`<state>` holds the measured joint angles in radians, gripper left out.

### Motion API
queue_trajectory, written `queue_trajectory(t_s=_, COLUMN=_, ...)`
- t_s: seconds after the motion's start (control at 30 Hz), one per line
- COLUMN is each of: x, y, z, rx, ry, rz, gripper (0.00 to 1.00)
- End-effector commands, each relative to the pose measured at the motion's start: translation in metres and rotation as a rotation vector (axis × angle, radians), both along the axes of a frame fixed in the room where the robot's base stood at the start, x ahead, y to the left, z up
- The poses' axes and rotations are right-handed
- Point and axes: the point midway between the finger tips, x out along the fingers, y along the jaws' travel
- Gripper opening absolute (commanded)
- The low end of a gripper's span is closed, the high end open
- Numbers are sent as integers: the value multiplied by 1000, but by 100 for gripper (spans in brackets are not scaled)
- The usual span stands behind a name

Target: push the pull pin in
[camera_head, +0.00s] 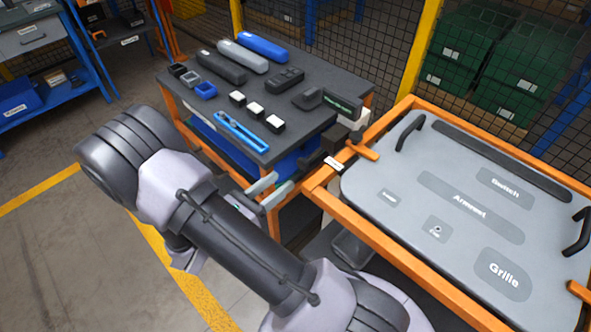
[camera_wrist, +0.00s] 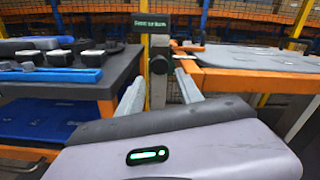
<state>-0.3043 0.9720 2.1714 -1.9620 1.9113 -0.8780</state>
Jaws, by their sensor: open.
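The pull pin (camera_wrist: 158,65) shows in the wrist view as a dark round knob on an upright grey post (camera_wrist: 160,43), below a dark label plate (camera_wrist: 151,21) with pale green lettering. How far it stands out cannot be told. My gripper (camera_wrist: 159,78) has its two grey fingers spread, with nothing between them. The knob appears between the fingertips in the picture, beyond them and apart. In the head view my gripper (camera_head: 281,182) reaches toward the gap between the bench and the orange frame. I cannot make out the knob itself there.
A dark-topped bench (camera_head: 300,140) with cases, small blocks and a blue tool (camera_head: 241,132) stands left of the gap. An orange frame (camera_head: 395,255) carrying a large grey panel (camera_head: 380,165) stands right. Mesh fencing (camera_head: 385,40) is behind. Open floor lies left.

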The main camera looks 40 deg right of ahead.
Motion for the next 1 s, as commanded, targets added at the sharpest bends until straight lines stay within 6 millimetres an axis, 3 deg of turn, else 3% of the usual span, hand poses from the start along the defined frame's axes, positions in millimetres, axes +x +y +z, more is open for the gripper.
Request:
queue_trajectory(t_s=0.1, x=1, y=-29, z=-3, rx=1, ry=-2, rz=-5, gripper=43)
queue_trajectory(t_s=0.33, x=5, y=-66, z=-2, rx=1, ry=-1, rz=-4, gripper=43)
queue_trajectory(t_s=0.5, x=6, y=-78, z=0, rx=1, ry=-2, rz=-1, gripper=43)
queue_trajectory(t_s=0.77, x=6, y=-79, z=1, rx=1, ry=-2, rz=0, gripper=43)
queue_trajectory(t_s=0.9, x=6, y=-79, z=1, rx=1, ry=-2, rz=-1, gripper=15)
queue_trajectory(t_s=1.0, x=6, y=-79, z=0, rx=1, ry=-2, rz=-1, gripper=0)
